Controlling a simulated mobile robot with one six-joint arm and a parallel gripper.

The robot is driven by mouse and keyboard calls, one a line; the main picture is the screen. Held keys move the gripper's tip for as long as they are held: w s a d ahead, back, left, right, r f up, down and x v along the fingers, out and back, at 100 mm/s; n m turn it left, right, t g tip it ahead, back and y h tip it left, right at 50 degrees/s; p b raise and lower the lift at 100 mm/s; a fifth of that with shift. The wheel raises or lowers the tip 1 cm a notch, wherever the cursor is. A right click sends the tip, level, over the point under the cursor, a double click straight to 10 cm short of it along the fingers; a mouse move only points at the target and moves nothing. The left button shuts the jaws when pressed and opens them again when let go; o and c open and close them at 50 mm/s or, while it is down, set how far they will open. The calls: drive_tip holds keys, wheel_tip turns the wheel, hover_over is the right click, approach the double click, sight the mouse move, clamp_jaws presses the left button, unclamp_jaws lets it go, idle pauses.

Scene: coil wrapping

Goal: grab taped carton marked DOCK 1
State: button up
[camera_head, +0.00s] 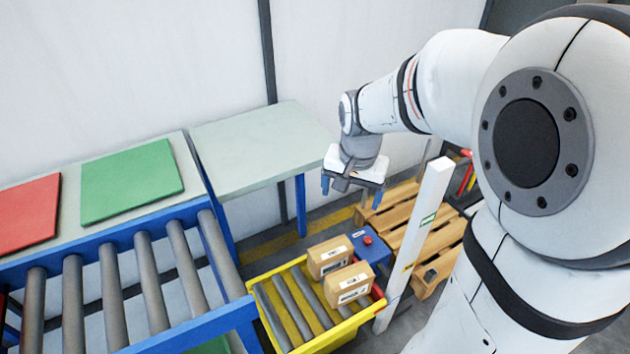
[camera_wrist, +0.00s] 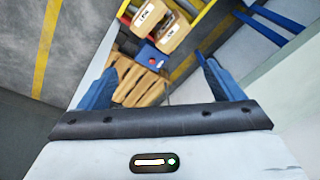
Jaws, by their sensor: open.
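Two taped cartons with white labels sit side by side at the right end of a yellow roller conveyor. The farther carton (camera_head: 329,256) and the nearer carton (camera_head: 348,284) show in the head view; the label print is too small there to read. In the wrist view, one carton (camera_wrist: 175,33) and another carton (camera_wrist: 151,16) lie near the top. Their labels carry dark marks, but I cannot tell which reads DOCK 1. My gripper (camera_head: 352,187) is open and empty, above and beyond the cartons. Its blue fingers (camera_wrist: 163,85) are spread, apart from both cartons.
A blue box with a red button (camera_head: 368,243) stands beside the cartons. A white post (camera_head: 420,230) rises right of the yellow conveyor (camera_head: 297,318). Wooden pallets (camera_head: 405,220) lie behind. A grey-green table (camera_head: 255,150) and a blue roller conveyor (camera_head: 150,280) are left.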

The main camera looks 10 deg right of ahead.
drive_tip(key=w+f+m+b, duration=0.2)
drive_tip(key=w+f+b, duration=0.15)
drive_tip(key=f, duration=0.35)
drive_tip(key=w+f+m+g+b, duration=0.1)
drive_tip(key=w+f+m+b, duration=0.15)
drive_tip(key=w+f, duration=0.35)
drive_tip(key=w+f+m+b, duration=0.1)
drive_tip(key=w+f+b, duration=0.2)
drive_tip(key=f, duration=0.6)
drive_tip(key=m+b, duration=0.4)
drive_tip(key=b, duration=0.2)
hover_over(330, 247)
drive_tip(key=shift+n+g, duration=0.25)
drive_tip(key=shift+g, duration=0.05)
drive_tip(key=f, duration=1.7)
drive_tip(key=shift+a+f, duration=0.1)
drive_tip(key=shift+a, duration=0.2)
drive_tip(key=f, duration=0.2)
drive_tip(key=f+b, duration=0.2)
drive_tip(key=f, duration=0.1)
drive_tip(key=shift+s+d+f, duration=0.15)
drive_tip(key=shift+d+f, duration=0.15)
drive_tip(key=shift+d, duration=0.05)
drive_tip(key=shift+c, duration=0.4)
drive_tip(key=shift+r, duration=0.1)
drive_tip(key=c, duration=1.8)
clamp_jaws()
drive_tip(key=shift+r, duration=0.15)
